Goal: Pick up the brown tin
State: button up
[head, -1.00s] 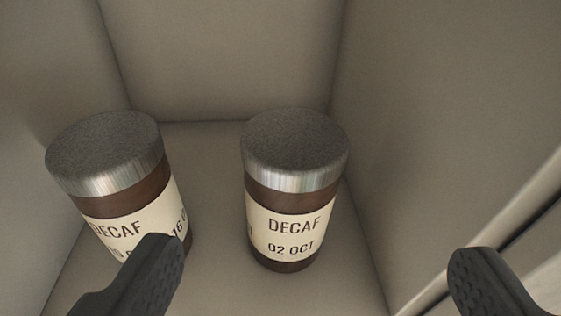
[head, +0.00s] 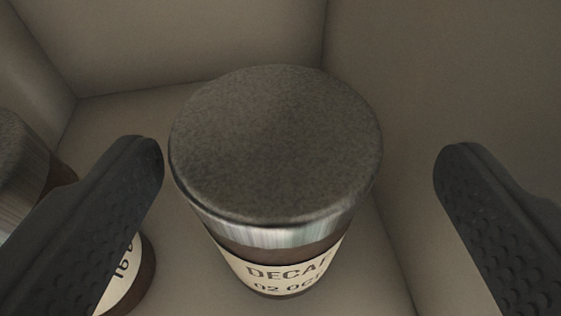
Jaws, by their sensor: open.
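A brown tin (head: 275,165) with a grey speckled lid stands upright in the middle of the head view. Its cream label reads DECAF and 02 OCT, partly cut by the tin's tilt in view. A second brown tin (head: 22,175) with the same kind of lid stands at the left edge, partly hidden behind my left finger and cut off by the frame. My gripper (head: 298,165) is open, with one finger on each side of the middle tin. The left finger is close to its lid; a wider gap shows on the right. Neither finger visibly touches it.
Both tins stand inside a beige-grey box-like compartment. Its back wall (head: 190,40) is behind the tins and its right wall (head: 440,70) rises close beyond my right finger. The floor (head: 385,265) right of the middle tin is bare.

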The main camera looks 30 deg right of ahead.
aim_at(278, 128)
jog(key=x, duration=0.1)
jog(key=p+x, duration=0.1)
jog(key=x, duration=0.2)
jog(key=shift+w+a+f+p, duration=0.1)
jog(key=shift+w+a+p, duration=0.1)
jog(key=shift+w+p, duration=0.2)
jog(key=shift+w+d+f, duration=0.15)
jog(key=shift+w, duration=0.05)
jog(key=c, duration=1.2)
